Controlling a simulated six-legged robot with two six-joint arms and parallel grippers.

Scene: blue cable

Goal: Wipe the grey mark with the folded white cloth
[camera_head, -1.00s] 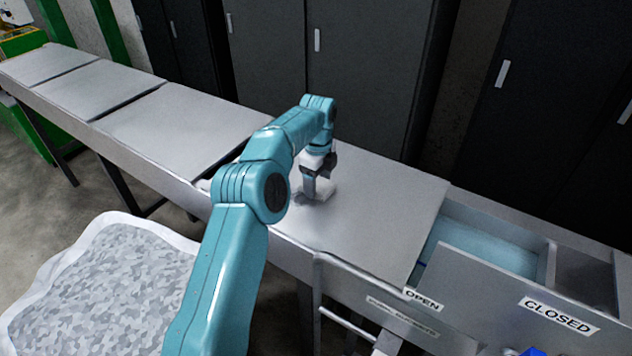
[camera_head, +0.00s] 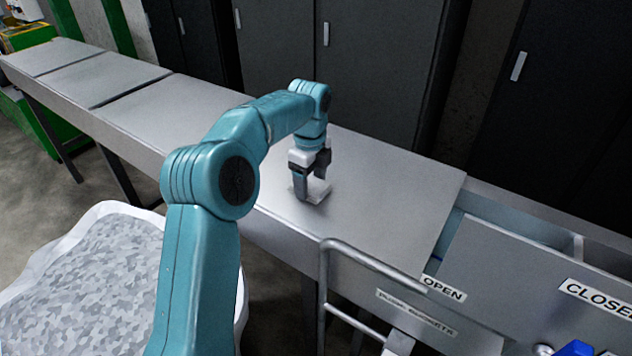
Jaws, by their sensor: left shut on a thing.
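The folded white cloth (camera_head: 319,191) is a small pale block on the grey metal counter (camera_head: 390,205), near its front edge. My left gripper (camera_head: 306,190) points down and is shut on the cloth, at the counter surface. Whether the cloth presses fully flat on the counter is hard to tell. I cannot make out the grey mark clearly; the cloth, gripper or arm may cover it. My right gripper is out of view.
An open compartment (camera_head: 520,225) with panels labelled OPEN and CLOSED (camera_head: 595,297) is at the right. A metal rail (camera_head: 370,262) stands before the counter. Dark cabinets (camera_head: 375,70) stand behind. A camouflage-patterned, white-edged surface (camera_head: 90,275) is at lower left. The counter right of the cloth is clear.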

